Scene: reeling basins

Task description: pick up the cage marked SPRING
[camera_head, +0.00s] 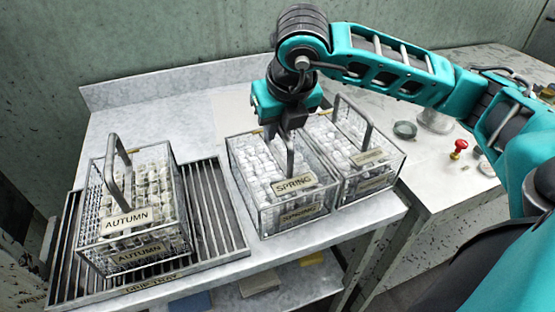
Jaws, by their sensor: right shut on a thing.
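The cage marked SPRING (300,215) is a wire box full of pale cocoons, standing on the light counter in the middle of the view. Its grey handle (290,158) rises from its top. My right gripper (287,128) comes down from above and is shut on the top of that handle; its fingertips are partly hidden by the gripper body. The cage looks level and at counter height; I cannot tell whether its base touches the counter. My left gripper is not in view.
A cage marked AUTUMN (140,255) stands on a slatted drip tray (215,215) at left. Another cocoon cage (385,172) with an unreadable label stands close against the SPRING cage's right side. A small red-topped object (459,147) and a round dish (404,130) are on the right counter.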

